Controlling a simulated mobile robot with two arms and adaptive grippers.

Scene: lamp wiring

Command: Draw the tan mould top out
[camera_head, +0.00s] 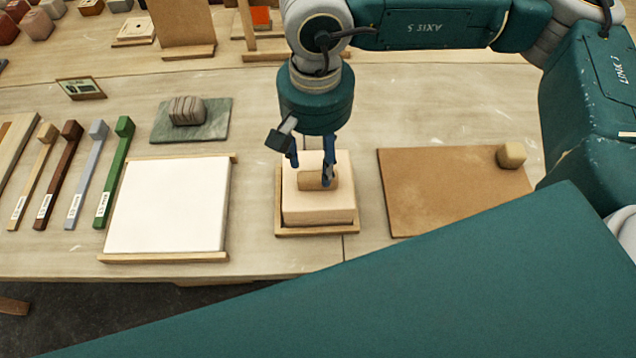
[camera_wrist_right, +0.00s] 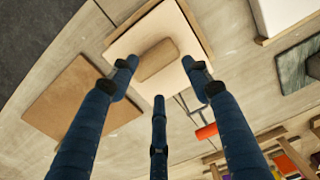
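The tan mould (camera_head: 318,208) is a pale block in a shallow wooden tray (camera_head: 300,231) at the middle of the table. A brown rounded handle (camera_head: 316,180) lies across its top. My right gripper (camera_head: 311,170) points down over the block with its fingers beside the handle. In the right wrist view the blue fingers (camera_wrist_right: 158,78) are spread, and the handle (camera_wrist_right: 157,60) shows between and beyond their tips with no clear contact. The seam between mould top and base cannot be made out. My left gripper is not in view.
A white board (camera_head: 168,205) lies left of the mould, and a brown board (camera_head: 445,190) with a small tan block (camera_head: 511,155) lies right. A striped stone (camera_head: 187,111) sits on a green slab behind. Several coloured bars lie far left. Narrow table gaps separate the mould tray from both boards.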

